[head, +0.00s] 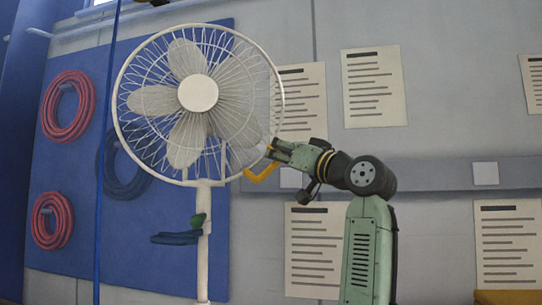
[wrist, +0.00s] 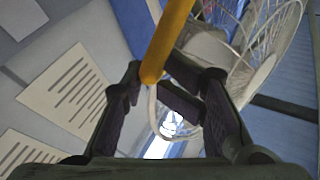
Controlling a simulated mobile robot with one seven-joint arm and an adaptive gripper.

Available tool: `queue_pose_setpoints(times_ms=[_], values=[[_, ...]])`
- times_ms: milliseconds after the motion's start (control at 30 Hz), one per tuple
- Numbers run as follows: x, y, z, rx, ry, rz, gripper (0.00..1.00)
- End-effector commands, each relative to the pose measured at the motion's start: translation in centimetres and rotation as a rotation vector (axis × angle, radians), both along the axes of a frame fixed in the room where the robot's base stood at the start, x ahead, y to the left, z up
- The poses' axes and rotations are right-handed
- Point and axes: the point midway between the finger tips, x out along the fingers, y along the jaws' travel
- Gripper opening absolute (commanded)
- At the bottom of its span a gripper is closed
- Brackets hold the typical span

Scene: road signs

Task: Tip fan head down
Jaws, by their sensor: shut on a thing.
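A white pedestal fan (head: 198,93) stands left of centre in the head view. Its round caged head faces the camera and looks roughly upright on a white pole (head: 203,265). A yellow handle (head: 262,173) shows at the lower right of the cage. My gripper (head: 274,152) reaches it from the right and is shut on it. In the wrist view the yellow handle (wrist: 166,42) runs between the dark fingers of my gripper (wrist: 172,88). The fan cage (wrist: 268,50) shows behind, at upper right. How the handle joins the fan is hidden.
A green knob (head: 198,220) and a blue part (head: 176,238) are on the pole. Behind are a blue board (head: 120,235) with red hose coils (head: 68,106), a thin blue upright (head: 104,150) and wall papers (head: 374,87). Open space lies right of my arm.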

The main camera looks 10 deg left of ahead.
Motion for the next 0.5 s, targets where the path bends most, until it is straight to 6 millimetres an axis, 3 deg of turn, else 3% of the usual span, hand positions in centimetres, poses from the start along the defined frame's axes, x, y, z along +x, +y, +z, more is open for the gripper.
queue_pose_setpoints(times_ms=[500], values=[[-2.2,-2.9,0.1,0.001,-0.002,-0.001,0.21]])
